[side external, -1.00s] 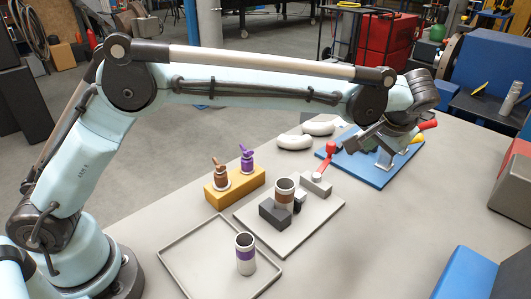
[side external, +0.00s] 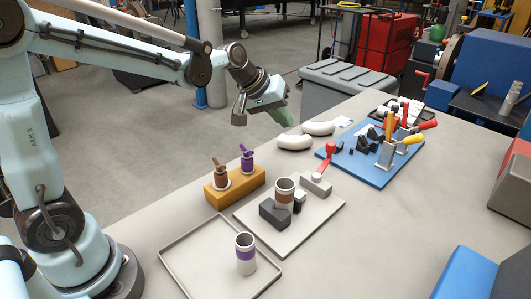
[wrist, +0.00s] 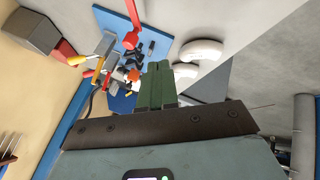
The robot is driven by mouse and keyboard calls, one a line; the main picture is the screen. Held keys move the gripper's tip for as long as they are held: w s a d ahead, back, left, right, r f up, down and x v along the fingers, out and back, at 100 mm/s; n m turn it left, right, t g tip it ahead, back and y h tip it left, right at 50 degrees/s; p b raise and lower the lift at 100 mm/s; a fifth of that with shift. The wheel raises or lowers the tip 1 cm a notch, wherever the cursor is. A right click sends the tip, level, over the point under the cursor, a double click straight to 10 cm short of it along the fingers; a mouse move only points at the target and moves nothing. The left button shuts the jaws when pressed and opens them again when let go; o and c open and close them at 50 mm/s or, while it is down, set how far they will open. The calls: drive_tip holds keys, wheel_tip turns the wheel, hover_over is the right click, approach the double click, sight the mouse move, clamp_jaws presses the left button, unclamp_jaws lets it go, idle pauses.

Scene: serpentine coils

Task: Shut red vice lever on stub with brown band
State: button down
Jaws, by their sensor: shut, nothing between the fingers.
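The stub with the brown band (side external: 284,193) stands upright in the vice on a pale plate (side external: 317,222), between a dark jaw block (side external: 274,213) and a lighter grey block (side external: 315,184). The red vice lever (side external: 327,156) rises steeply behind the stub, beside the light block. Whether the jaws touch the stub is too small to tell. My gripper (side external: 287,118) is high behind the table, up and left of the lever and apart from it. Its green fingers, also in the wrist view (wrist: 157,84), are shut and empty.
A purple-banded stub (side external: 246,254) stands in a shallow tray (side external: 184,277) in front. A yellow block (side external: 219,199) holds two small plugs. White curved pieces (side external: 294,142) lie behind. A blue board (side external: 369,173) carries red and yellow-handled clamps.

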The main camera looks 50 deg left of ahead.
sight(324, 161)
drive_tip(key=w+d+f, duration=0.5)
drive_tip(key=w+f, duration=0.2)
drive_tip(key=shift+w, duration=0.15)
idle(0.3)
drive_tip(key=shift+f, duration=0.1)
drive_tip(key=shift+w+d, duration=0.4)
drive_tip(key=shift+d, duration=0.2)
